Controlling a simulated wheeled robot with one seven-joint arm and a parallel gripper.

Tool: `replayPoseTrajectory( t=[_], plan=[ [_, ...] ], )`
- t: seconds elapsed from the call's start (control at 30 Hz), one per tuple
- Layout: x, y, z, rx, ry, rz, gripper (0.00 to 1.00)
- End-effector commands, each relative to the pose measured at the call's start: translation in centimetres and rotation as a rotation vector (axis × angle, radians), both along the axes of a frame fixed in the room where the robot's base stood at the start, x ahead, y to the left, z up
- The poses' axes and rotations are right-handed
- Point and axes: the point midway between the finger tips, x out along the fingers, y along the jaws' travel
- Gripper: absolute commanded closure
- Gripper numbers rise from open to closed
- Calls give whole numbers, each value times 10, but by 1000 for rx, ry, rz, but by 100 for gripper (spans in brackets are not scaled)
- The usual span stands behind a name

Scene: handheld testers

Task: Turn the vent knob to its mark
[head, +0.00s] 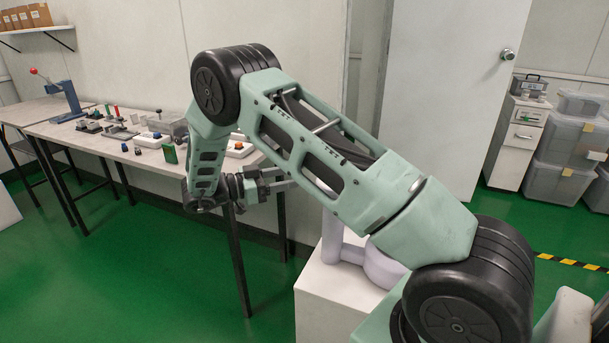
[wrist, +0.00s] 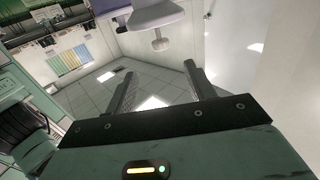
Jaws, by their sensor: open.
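A lavender fixture (head: 380,265) stands on a white pedestal (head: 322,295) in the head view, partly hidden behind my arm. It also shows at the top of the wrist view (wrist: 155,16), with a pale rounded knob-like part (wrist: 160,44) on a short stem. I cannot tell for sure that this is the vent knob, and no mark can be made out. My gripper (head: 288,180) is to the left of and above the fixture. In the wrist view my gripper (wrist: 160,72) has its two fingers apart, with nothing between them; the knob-like part appears beyond the fingertips.
A long workbench (head: 60,130) runs along the wall at left, holding a blue lever press (head: 72,100), a green board (head: 169,154) and several small testers. A white door (head: 450,80) is behind my arm. Clear bins (head: 560,150) are stacked at right. Green floor (head: 130,270) is open at lower left.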

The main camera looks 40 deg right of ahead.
Motion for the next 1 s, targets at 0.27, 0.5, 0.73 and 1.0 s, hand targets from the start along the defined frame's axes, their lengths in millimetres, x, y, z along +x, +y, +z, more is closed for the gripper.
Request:
replayPoseTrajectory(
  t=[0.27, 0.5, 0.73, 1.0],
  plan=[
    [9, 20, 0, 1, 1, -1, 46],
    [9, 21, 0, 0, 1, -1, 46],
    [9, 21, 0, 0, 1, 0, 46],
    [37, 25, 9, 83, -94, 208, 46]
  ],
)
